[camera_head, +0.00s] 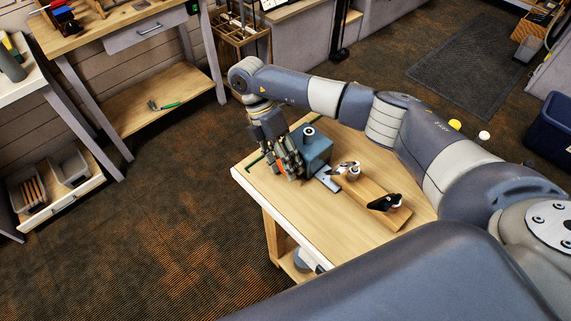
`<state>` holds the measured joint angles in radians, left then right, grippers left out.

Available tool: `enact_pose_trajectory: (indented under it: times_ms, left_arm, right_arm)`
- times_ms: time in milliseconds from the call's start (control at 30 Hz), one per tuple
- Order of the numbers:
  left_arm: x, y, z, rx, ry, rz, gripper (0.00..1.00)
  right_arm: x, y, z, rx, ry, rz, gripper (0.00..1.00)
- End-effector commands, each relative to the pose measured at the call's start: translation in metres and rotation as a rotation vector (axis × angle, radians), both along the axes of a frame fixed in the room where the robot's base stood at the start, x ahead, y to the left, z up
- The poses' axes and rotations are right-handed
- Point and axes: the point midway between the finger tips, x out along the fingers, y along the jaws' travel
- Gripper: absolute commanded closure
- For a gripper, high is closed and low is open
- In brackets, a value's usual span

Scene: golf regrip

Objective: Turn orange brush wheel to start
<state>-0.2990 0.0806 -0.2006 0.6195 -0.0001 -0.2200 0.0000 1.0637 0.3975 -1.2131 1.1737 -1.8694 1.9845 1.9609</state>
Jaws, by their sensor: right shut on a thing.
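A small blue-grey machine box (315,150) with a dark round knob or cap on top stands on the wooden workbench (300,215). The orange brush wheel (279,169) shows only as a small orange patch at the box's left side, mostly hidden behind the fingers. My right gripper (290,165) reaches down from above, beside the box, with its fingers shut on the wheel. My left gripper is not in view.
A wooden block (375,203) with clamp-like metal and black parts lies on the bench right of the box. A flat metal piece (327,180) lies between them. The bench's front left is clear. Another bench (160,97) stands at the upper left.

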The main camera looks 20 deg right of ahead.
Motion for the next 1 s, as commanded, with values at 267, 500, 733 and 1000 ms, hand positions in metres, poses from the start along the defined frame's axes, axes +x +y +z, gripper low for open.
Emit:
enact_pose_trajectory:
  times_ms: [267,500,733,1000]
  left_arm:
    - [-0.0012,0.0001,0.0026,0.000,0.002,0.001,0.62]
    - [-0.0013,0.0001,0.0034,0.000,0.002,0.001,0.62]
    - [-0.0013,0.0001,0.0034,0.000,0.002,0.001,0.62]
    - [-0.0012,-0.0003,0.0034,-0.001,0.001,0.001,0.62]
  right_arm:
    - [0.0029,0.0016,0.0023,-0.029,0.080,-0.001,0.77]
    - [0.0028,0.0013,0.0015,-0.038,0.107,0.000,0.77]
    - [0.0029,0.0014,0.0015,-0.039,0.109,0.000,0.77]
    - [0.0028,0.0012,0.0013,-0.040,0.109,0.000,0.32]
